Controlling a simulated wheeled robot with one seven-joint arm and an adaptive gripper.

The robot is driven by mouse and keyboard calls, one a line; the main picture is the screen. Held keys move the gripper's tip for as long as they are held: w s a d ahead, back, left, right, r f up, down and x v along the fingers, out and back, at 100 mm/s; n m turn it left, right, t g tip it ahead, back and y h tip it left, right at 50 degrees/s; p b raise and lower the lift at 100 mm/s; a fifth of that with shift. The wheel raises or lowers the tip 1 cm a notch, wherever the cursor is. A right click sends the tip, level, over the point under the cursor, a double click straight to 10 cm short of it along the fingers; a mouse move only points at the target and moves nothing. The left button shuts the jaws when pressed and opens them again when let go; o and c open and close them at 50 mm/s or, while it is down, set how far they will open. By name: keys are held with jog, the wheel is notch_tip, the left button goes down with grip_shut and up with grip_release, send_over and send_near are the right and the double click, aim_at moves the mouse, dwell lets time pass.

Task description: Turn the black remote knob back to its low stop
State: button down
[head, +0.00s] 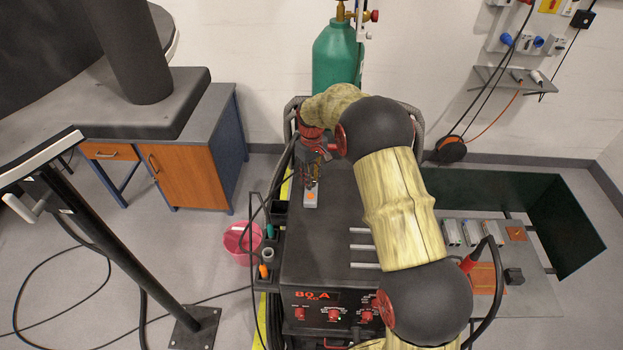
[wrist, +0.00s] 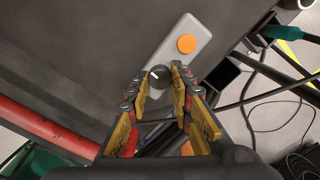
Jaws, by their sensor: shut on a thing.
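The black remote knob (wrist: 159,76) sits on a small grey remote box (wrist: 205,42) that has a round orange button. A white pointer mark shows on the knob's face. My gripper (wrist: 160,75) has its fingers on either side of the knob and is shut on it. In the head view the grey remote box (head: 311,200) lies on top of the dark welding machine, with my gripper (head: 312,182) at its far end. The knob is hidden behind the fingers in the head view.
The dark welding machine (head: 325,225) has red knobs on its front panel. A green gas cylinder (head: 338,60) stands behind it. Tools sit in a side holder (head: 265,268) at its left, above a pink bucket (head: 242,242). Cables hang beside the machine's left edge.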

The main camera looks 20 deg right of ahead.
jog(key=n, duration=0.4)
jog(key=shift+n, duration=0.3)
jog(key=n, duration=1.4)
jog(key=shift+n, duration=0.3)
jog(key=c, duration=1.5)
grip_release()
jog(key=shift+c, duration=0.2)
